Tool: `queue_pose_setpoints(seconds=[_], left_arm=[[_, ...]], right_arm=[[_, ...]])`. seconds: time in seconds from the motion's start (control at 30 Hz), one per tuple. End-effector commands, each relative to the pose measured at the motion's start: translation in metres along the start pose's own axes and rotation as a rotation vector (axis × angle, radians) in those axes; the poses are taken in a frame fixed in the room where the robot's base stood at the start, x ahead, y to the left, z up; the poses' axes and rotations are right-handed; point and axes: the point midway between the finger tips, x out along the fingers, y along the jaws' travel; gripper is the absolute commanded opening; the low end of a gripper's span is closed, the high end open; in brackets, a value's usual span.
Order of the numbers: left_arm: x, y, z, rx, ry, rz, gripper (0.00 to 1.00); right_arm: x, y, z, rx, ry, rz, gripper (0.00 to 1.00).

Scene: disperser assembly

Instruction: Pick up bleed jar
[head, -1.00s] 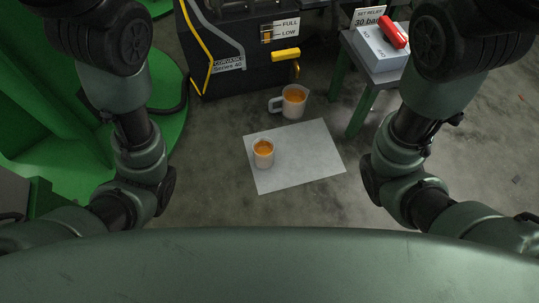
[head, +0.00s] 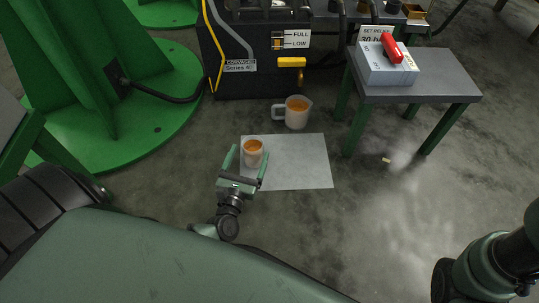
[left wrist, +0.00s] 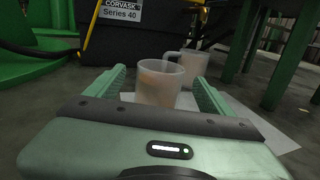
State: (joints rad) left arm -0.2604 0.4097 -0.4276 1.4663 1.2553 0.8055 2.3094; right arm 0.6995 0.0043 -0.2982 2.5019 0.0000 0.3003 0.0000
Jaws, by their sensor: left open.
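The bleed jar (head: 253,158) is a small, frosted, handleless cup with orange fluid. It stands upright near the left edge of a white sheet (head: 300,165) on the floor. My left gripper (head: 248,154) is open, with one finger on each side of the jar. In the left wrist view the jar (left wrist: 158,88) shows between the two green fingers (left wrist: 160,78), with small gaps beside it. My right gripper is out of view; only part of my right arm shows at lower right in the head view.
A larger handled jug (head: 297,115) with orange fluid stands just behind the sheet. A black power unit (head: 240,82) stands behind it. A small table (head: 440,80) bears a grey box (head: 385,72) with a red lever. Floor at right is mostly clear.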

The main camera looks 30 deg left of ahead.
Motion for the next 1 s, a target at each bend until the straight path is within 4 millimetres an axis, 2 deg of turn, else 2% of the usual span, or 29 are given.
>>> queue_pose_setpoints(seconds=[0.07, 0.17, 0.37, 0.53, 0.7, 0.97, 1.0], left_arm=[[-0.003, 0.006, -0.010, -0.018, 0.018, 0.010, 0.83], [0.005, 0.008, -0.013, -0.026, 0.020, 0.013, 0.83], [0.029, 0.005, -0.015, -0.026, 0.018, 0.011, 0.83], [0.053, 0.002, -0.020, -0.026, 0.017, 0.010, 0.83], [0.071, 0.002, -0.016, -0.024, 0.019, 0.010, 0.83], [0.073, 0.002, -0.015, -0.023, 0.021, 0.010, 0.83], [0.073, 0.002, -0.015, -0.023, 0.021, 0.010, 0.71]], right_arm=[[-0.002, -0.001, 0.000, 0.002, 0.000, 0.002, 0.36], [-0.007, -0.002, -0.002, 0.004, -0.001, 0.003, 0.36], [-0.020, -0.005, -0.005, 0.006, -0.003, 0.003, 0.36], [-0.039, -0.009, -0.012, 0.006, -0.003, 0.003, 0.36], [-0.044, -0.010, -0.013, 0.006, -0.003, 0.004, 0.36], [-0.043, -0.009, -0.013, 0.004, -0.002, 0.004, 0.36], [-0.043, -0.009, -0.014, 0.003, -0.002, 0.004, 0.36]])
